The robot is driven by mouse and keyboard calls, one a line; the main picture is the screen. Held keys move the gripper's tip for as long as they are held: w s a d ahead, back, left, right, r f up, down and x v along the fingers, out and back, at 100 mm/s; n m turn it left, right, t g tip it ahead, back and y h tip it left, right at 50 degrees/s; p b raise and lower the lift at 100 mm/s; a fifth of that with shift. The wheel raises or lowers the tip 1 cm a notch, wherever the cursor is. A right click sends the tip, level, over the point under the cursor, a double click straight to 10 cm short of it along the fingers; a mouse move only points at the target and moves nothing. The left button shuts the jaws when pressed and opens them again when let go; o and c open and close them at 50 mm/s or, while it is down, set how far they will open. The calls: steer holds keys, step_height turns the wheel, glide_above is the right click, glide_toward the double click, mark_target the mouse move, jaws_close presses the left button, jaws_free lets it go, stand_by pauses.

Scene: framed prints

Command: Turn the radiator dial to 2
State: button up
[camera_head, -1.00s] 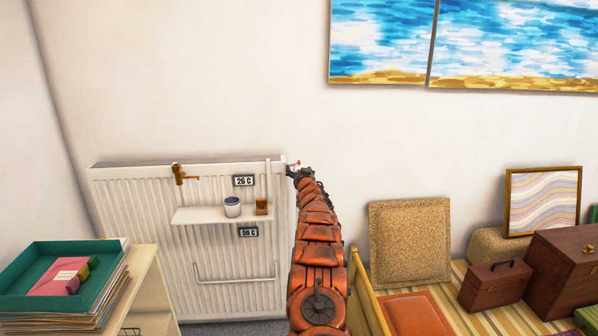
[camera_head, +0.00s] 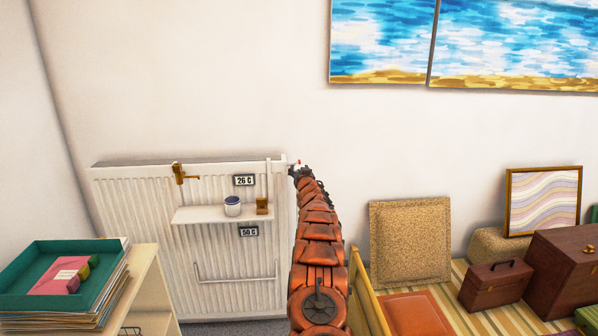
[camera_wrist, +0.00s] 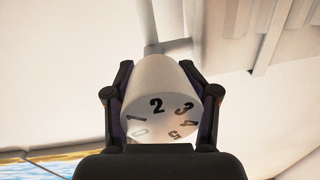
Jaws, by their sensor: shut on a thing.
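The radiator dial (camera_wrist: 162,88) is a white knob with black numbers, filling the middle of the wrist view. The 2 stands near the top centre of its face, with 1 to the left and 3 to the right; a 5 shows lower down and part of the face is hidden by my gripper. My gripper (camera_wrist: 162,105) is shut on the dial, one dark finger on each side. In the head view my gripper (camera_head: 299,170) is at the top right corner of the white radiator (camera_head: 135,240), and the dial is mostly hidden there.
A shelf (camera_head: 190,215) on the radiator holds a cup (camera_head: 232,206) and a small wooden block (camera_head: 262,205). A brass tap-like piece (camera_head: 180,173) sits at the radiator's top. A teal tray (camera_head: 30,265) is at left; wooden boxes (camera_head: 497,285) stand at right.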

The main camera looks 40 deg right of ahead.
steer(key=shift+d, duration=0.1)
steer(key=n+b, duration=0.1)
steer(key=n, duration=0.4)
steer(key=shift+r+n+g, duration=0.1)
steer(key=shift+n+g, duration=0.2)
steer(key=shift+n, duration=0.1)
steer(key=n+b, duration=0.1)
steer(key=n, duration=0.1)
steer(key=shift+n, duration=0.9)
steer(key=shift+w+r, duration=0.1)
steer(key=shift+r, duration=0.05)
steer(key=o, duration=1.1)
steer(key=shift+f, duration=0.2)
steer(key=shift+s+g, duration=0.2)
steer(key=shift+g, duration=0.1)
